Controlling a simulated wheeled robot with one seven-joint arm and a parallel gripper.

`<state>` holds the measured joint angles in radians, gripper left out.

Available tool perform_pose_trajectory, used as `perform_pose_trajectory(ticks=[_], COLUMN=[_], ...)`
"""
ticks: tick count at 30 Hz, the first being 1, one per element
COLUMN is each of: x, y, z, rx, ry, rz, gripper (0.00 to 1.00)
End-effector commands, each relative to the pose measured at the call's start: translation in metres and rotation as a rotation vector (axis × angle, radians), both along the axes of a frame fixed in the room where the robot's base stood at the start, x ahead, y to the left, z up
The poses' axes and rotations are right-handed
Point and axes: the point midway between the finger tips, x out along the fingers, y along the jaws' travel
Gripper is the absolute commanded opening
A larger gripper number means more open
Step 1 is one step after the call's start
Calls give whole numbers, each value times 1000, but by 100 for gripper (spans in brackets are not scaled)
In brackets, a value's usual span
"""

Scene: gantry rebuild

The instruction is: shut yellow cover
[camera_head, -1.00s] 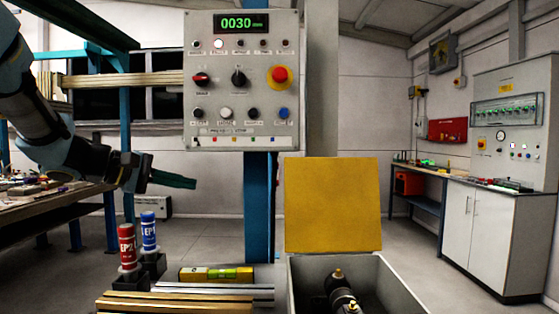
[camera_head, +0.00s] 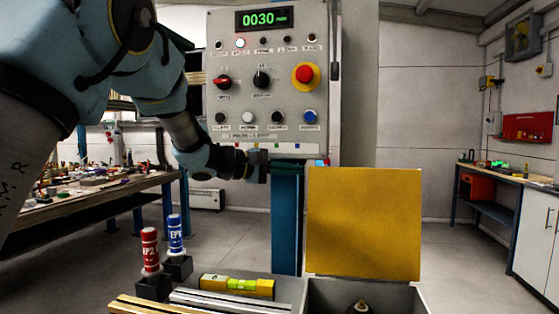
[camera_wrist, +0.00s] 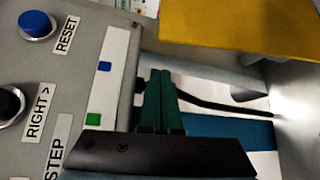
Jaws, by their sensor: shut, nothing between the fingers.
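The yellow cover (camera_head: 364,224) stands upright at the back edge of an open grey box (camera_head: 424,300), on the right of the bench in the head view. It also shows at the top right of the wrist view (camera_wrist: 245,24). My gripper (camera_head: 304,163) is shut and empty, with its dark green fingers pointing right, just below the control panel and a little above and left of the cover's top left corner. The fingers (camera_wrist: 160,75) lie side by side in the wrist view, apart from the cover. Most of the box's inside is cut off below.
The control panel (camera_head: 264,85) with knobs and buttons is close by my gripper. Red (camera_head: 150,250) and blue (camera_head: 175,235) cylinders stand in black holders left of a yellow level (camera_head: 237,286). The space right of the cover is clear.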

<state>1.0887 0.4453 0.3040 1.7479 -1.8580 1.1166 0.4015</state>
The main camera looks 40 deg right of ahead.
Motion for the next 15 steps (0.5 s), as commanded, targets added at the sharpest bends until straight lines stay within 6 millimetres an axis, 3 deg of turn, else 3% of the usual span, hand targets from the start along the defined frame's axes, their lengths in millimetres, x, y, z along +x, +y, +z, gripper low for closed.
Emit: perform_pose_trajectory(ticks=[4,9,15], x=[-10,-23,-31], y=[-30,-8,3], z=[-2,6,7], rx=[3,1,-1], ry=[0,0,-2], rz=[-4,1,0], gripper=[0,0,0])
